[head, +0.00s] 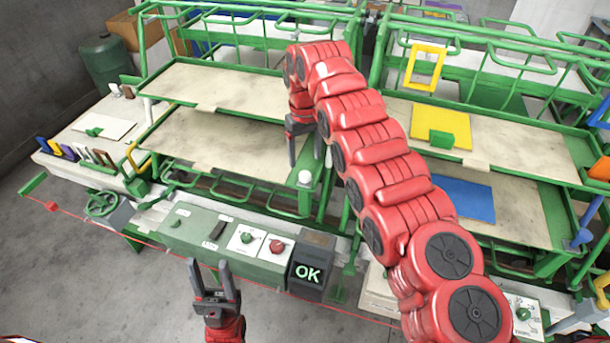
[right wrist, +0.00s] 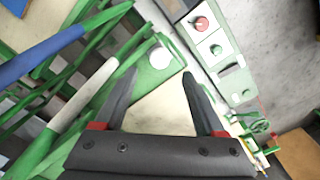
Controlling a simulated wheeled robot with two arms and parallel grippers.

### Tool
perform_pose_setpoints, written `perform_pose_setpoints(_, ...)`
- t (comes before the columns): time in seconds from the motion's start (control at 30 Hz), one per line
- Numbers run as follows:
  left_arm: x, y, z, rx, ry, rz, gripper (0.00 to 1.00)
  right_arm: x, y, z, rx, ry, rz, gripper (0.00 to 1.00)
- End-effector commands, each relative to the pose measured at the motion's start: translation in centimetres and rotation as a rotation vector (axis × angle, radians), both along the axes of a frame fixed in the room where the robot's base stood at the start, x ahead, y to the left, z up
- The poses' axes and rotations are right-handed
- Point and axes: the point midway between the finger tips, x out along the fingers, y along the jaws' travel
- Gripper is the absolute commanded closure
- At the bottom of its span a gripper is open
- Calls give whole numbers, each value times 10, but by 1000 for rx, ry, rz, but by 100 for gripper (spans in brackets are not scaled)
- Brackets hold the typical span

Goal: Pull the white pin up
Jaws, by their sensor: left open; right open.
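The white pin (head: 305,177) shows as a small round white knob on a green plate at the front of the left shelf unit. In the right wrist view it is a white disc (right wrist: 160,58), seen between and beyond my fingertips. My right gripper (head: 305,158) is open and points down, its fingertips just above the pin in the head view. The same gripper (right wrist: 160,76) is empty in the right wrist view, and I see no contact with the pin. My left gripper (head: 210,268) is open and empty, in front of the control panel.
The green control panel (head: 196,228) has a red knob (head: 277,246) and a dark OK display (head: 307,272). A green handwheel (head: 101,204) is at left. Green rails surround the beige shelves (head: 215,140). A white-sleeved bar (right wrist: 85,90) runs near my right gripper.

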Motion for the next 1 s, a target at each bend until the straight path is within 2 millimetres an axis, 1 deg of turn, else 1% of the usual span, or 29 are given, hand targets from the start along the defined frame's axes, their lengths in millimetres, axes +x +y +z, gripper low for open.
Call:
perform_pose_setpoints(0.1,0,0,12,0,0,0,50,-2,-1,-19,-1,9,0,28)
perform_pose_setpoints(0.3,0,0,22,0,1,0,50,-2,0,-49,-1,8,-1,28)
perform_pose_setpoints(0.5,0,0,24,0,1,0,50,-1,-1,-60,-2,6,-1,28)
perform_pose_setpoints(0.73,0,0,23,0,1,0,50,-1,-1,-61,-2,4,-1,28)
perform_pose_setpoints(0.87,0,0,23,0,1,0,50,-1,-1,-61,-1,5,-1,52)
perform_pose_setpoints(0.9,0,0,23,0,0,0,50,-1,-1,-61,-1,5,-1,59)
perform_pose_setpoints(0.97,0,0,23,0,1,0,50,-1,-1,-61,-1,5,-1,70)
perform_pose_setpoints(1.0,0,0,23,0,1,0,50,-1,-1,-61,-1,5,-1,77)
